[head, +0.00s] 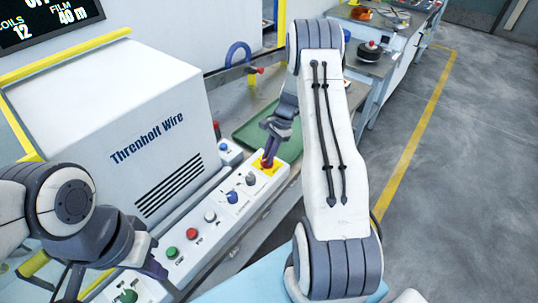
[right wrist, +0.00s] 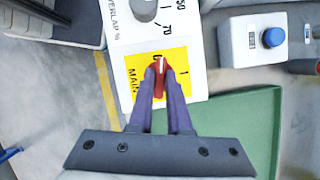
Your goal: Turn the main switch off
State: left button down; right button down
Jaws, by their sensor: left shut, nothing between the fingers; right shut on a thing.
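The main switch is a red knob (right wrist: 159,75) on a yellow plate (right wrist: 133,66) marked MAIN. My right gripper (right wrist: 164,76) is shut on the red knob, with one purple finger on each side. The knob's white line points toward the top of the right wrist view, near a partly covered mark that looks like 0. A 1 mark stands to the right on the plate. In the head view the yellow plate (head: 275,168) is at the far end of the white control panel, under my right gripper (head: 268,160). My left gripper (head: 158,271) is shut and empty near the panel's near end.
The panel has green, red, white, blue and grey controls, including a red button (head: 191,234) and a blue knob (head: 232,197). The Threnholt Wire machine (head: 110,110) stands to the left. A green tray (head: 289,140) lies beyond the switch. A blue button box (right wrist: 270,40) stands nearby.

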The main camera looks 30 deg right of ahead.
jog(key=shift+w+n+g, duration=0.1)
jog(key=shift+n+g, duration=0.4)
jog(key=shift+n, duration=0.8)
jog(key=c, duration=0.9)
grip_release()
jog(key=shift+o, duration=0.2)
jog(key=b+v, duration=0.2)
jog(key=v, duration=0.8)
jog(key=shift+r, duration=0.3)
jog(key=shift+w+a, duration=0.1)
jog(key=shift+a, duration=0.05)
